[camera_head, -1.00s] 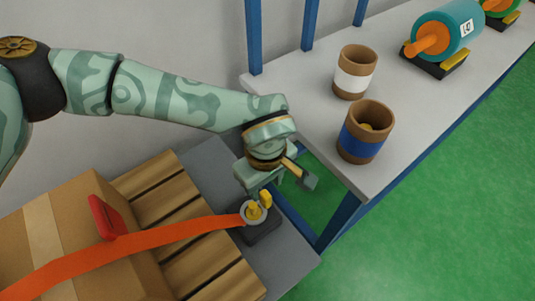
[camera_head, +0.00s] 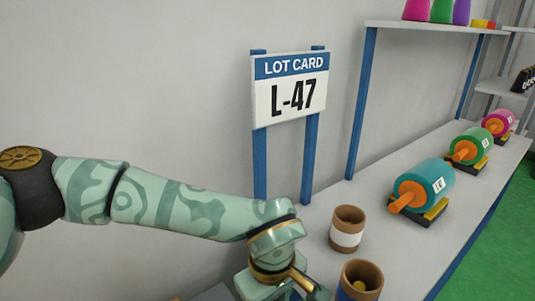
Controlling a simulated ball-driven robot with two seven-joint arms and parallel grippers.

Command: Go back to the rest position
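My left arm comes in from the left, patterned in pale and darker green. Its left gripper (camera_head: 285,288) is at the bottom edge, left of two cups on the bench. The fingers are mostly cut off by the frame edge, so I cannot tell whether they are open or shut. My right gripper is not in view.
A cup with a white band (camera_head: 347,228) and one with a blue band (camera_head: 360,280) stand on the grey bench (camera_head: 400,245). Teal (camera_head: 424,186), green (camera_head: 470,146) and pink (camera_head: 498,122) rollers sit behind. A lot card sign (camera_head: 291,90) reads L-47.

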